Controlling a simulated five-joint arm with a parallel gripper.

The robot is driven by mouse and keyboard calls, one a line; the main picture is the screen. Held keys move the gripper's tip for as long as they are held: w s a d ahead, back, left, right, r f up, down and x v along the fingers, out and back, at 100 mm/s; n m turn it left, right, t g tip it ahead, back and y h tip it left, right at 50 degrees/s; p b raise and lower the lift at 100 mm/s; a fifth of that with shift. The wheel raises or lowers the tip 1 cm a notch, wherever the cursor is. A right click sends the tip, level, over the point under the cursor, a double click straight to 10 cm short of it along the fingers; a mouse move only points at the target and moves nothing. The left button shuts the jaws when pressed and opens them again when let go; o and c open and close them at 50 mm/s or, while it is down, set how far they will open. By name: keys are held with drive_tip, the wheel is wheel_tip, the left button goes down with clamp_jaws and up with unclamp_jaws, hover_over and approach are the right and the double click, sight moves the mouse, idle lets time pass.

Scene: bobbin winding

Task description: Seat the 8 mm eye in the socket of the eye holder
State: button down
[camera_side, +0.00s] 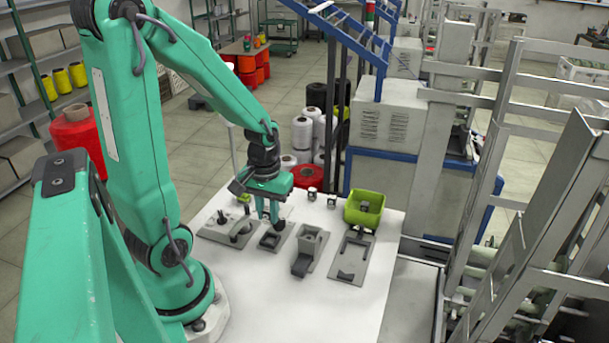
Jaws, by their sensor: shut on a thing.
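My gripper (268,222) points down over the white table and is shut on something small. The held piece is too small and too hidden by the fingers to make out; I take it to be the 8 mm eye. Right below the fingertips is a small grey fixture with a dark square recess (270,241), which looks like the eye holder. I cannot tell whether the held piece touches the recess or hangs just above it.
A grey plate with upright posts (228,230) lies left of the recess. A grey block fixture (310,247) and a flat grey fixture (353,258) stand to the right. A lime-green bin (364,208) is behind them. The table's front (320,310) is clear.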

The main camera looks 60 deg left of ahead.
sight(269, 224)
drive_tip(key=shift+f, duration=2.05)
drive_tip(key=shift+f, duration=0.75)
idle(0.4)
drive_tip(key=shift+s+f, duration=0.1)
drive_tip(key=shift+f, duration=0.4)
drive_tip(key=c, duration=1.4)
unclamp_jaws()
drive_tip(key=shift+o, duration=0.2)
drive_tip(key=shift+r, duration=0.15)
drive_tip(key=shift+o, duration=0.8)
drive_tip(key=shift+r, duration=3.45)
